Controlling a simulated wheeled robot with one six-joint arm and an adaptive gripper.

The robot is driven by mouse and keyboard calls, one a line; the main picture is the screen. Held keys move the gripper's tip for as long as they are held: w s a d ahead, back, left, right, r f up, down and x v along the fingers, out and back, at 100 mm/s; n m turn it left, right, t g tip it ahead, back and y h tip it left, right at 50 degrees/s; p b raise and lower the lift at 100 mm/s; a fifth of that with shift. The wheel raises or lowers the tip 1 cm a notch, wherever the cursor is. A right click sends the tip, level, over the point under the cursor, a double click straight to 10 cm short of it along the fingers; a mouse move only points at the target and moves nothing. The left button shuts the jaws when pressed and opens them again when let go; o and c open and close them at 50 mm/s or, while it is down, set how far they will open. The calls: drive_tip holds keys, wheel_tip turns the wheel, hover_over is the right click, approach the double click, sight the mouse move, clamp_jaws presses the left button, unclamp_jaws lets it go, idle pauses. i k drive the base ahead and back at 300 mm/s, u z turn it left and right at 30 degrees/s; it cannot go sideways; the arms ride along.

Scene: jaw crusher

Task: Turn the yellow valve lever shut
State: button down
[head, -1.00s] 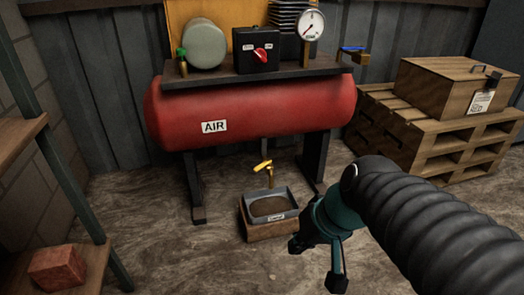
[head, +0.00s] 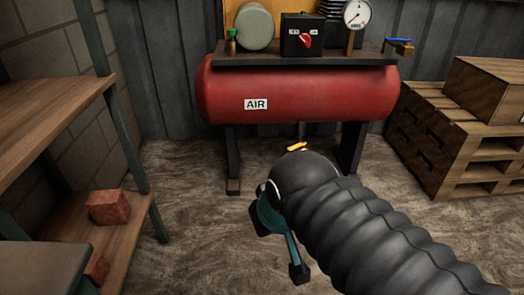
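The yellow valve lever (head: 297,146) shows under the red air tank (head: 325,97), just above the dark rounded end of my arm. Its handle looks roughly sideways, tilted slightly. Its stem and the tray below it are hidden behind my arm. My gripper (head: 280,247) is teal with dark finger ends and points down and left, nearer the camera than the lever. Its fingers are spread apart with nothing seen between them. It appears apart from the lever.
Wooden shelves with red bricks (head: 108,207) stand at the left. Pallets with a crate (head: 490,92) stand at the right. The tank's dark legs (head: 233,160) flank the lever. The floor left of my gripper is clear. A blue-handled valve (head: 398,41) sits at the tank's right end.

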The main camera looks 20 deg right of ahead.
sight(302, 143)
drive_tip(key=u, duration=0.1)
drive_tip(key=k, duration=0.65)
drive_tip(key=z, duration=0.8)
drive_tip(key=i, duration=1)
drive_tip(key=u, duration=0.05)
